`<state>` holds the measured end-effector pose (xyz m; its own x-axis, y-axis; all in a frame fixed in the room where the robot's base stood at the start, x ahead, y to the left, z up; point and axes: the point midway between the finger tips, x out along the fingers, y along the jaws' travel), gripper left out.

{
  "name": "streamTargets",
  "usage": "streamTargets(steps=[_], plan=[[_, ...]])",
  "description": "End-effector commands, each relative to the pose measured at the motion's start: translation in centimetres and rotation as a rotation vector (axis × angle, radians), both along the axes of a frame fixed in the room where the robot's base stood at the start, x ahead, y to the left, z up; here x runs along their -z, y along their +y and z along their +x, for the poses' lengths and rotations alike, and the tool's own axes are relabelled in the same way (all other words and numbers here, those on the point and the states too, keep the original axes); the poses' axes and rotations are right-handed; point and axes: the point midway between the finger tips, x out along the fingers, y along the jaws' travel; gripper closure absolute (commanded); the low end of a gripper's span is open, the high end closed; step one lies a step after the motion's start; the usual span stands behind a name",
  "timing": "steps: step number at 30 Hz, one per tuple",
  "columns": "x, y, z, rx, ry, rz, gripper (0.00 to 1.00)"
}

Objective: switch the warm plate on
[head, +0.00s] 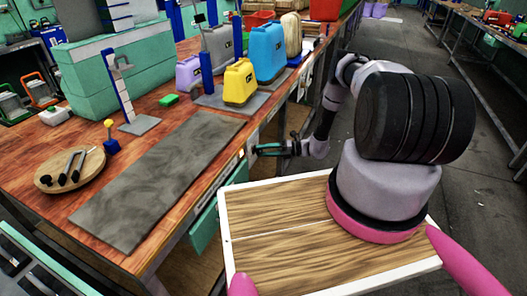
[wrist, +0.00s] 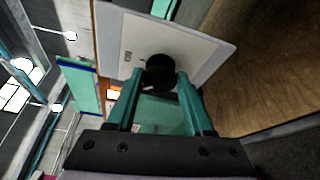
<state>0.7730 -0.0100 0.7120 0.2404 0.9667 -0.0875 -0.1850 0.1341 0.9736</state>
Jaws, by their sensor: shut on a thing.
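A round black knob (wrist: 159,68) sits on a white panel (wrist: 203,45) in the wrist view. My gripper (wrist: 160,84) has its teal fingers on either side of the knob and is shut on it. In the head view my gripper (head: 264,150) reaches to the front edge of the bench, and the knob cannot be made out there. A flat grey slab (head: 160,180) lies on the bench behind it; I cannot tell whether this is the warm plate. No lit indicator is clear to me.
The wooden bench (head: 60,225) holds a round board with dark tools (head: 70,170), a blue stand with a yellow knob (head: 111,140), and yellow (head: 240,83) and blue (head: 267,52) canisters. A teal drawer front (head: 204,226) is below the bench edge. Floor at right is clear.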

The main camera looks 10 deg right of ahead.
Motion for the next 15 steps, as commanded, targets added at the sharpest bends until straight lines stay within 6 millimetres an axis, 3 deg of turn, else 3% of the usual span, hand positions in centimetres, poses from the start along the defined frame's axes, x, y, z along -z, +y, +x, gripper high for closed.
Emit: streamTargets(steps=[15], plan=[[0.65, -0.12, -0.04, 0.002, 0.384, 0.277, 1.00]])
